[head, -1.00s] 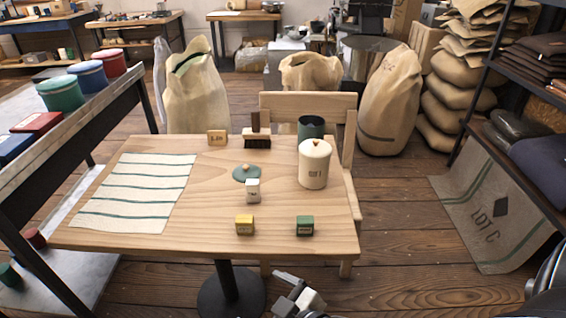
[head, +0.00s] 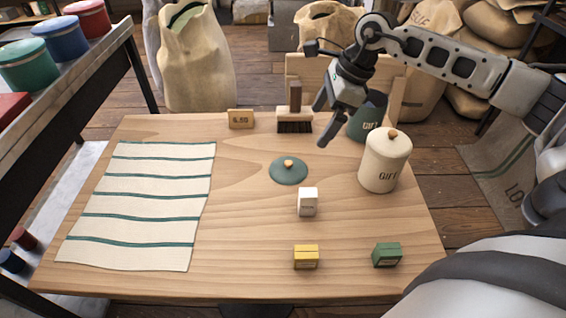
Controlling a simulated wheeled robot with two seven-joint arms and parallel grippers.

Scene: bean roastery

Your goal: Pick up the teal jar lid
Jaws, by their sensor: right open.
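The teal jar lid (head: 289,173) lies flat near the middle of the wooden table (head: 240,275), with its small wooden knob upward. My right gripper (head: 324,122) is open and empty. It hangs above the table, up and to the right of the lid and apart from it. A teal jar (head: 366,124) without a lid stands behind the cream lidded jar (head: 385,165), which partly hides it. My left gripper is not in view.
A white block (head: 308,201) stands just in front of the lid. Yellow (head: 306,257) and green (head: 387,255) boxes are near the front. A striped cloth (head: 140,208) covers the left side.

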